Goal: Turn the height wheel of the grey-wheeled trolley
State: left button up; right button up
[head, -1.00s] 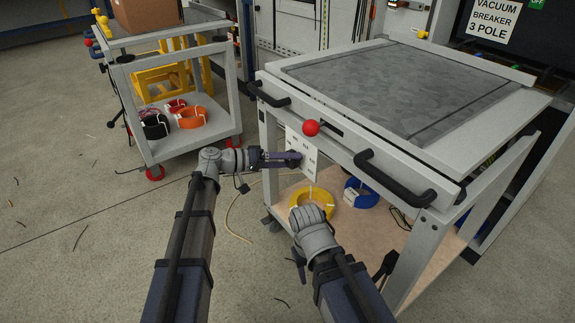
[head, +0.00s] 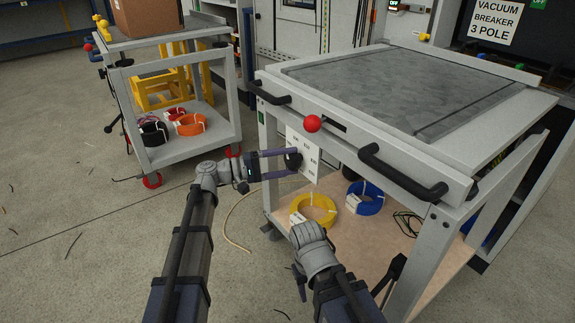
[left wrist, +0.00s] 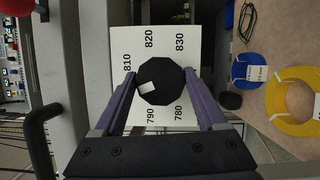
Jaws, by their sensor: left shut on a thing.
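The near trolley (head: 440,150) has a grey deck and dark grey castors. On its white scale plate (head: 314,162) sits the black height wheel (head: 293,161). In the left wrist view, the scale plate (left wrist: 150,48) bears numbers from 780 to 830 around the black wheel (left wrist: 165,85), whose white mark faces left, slightly down. My left gripper (head: 287,161) is shut on the wheel; its purple fingers (left wrist: 160,80) lie on both sides of it. My right arm's wrist shows low in the head view; its gripper is hidden.
A red ball knob (head: 312,123) and black handles (head: 400,172) stick out of the trolley's front, above and beside my left gripper. Yellow (head: 313,208) and blue (head: 365,198) cable coils lie on its lower shelf. A red-wheeled trolley (head: 190,150) stands at left.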

dwell(0.3)
pick_arm(q)
jog(key=o, duration=1.3)
jog(key=shift+a, duration=0.15)
jog(key=v, duration=0.7)
jog(key=shift+a+f, duration=0.1)
jog(key=shift+a, duration=0.2)
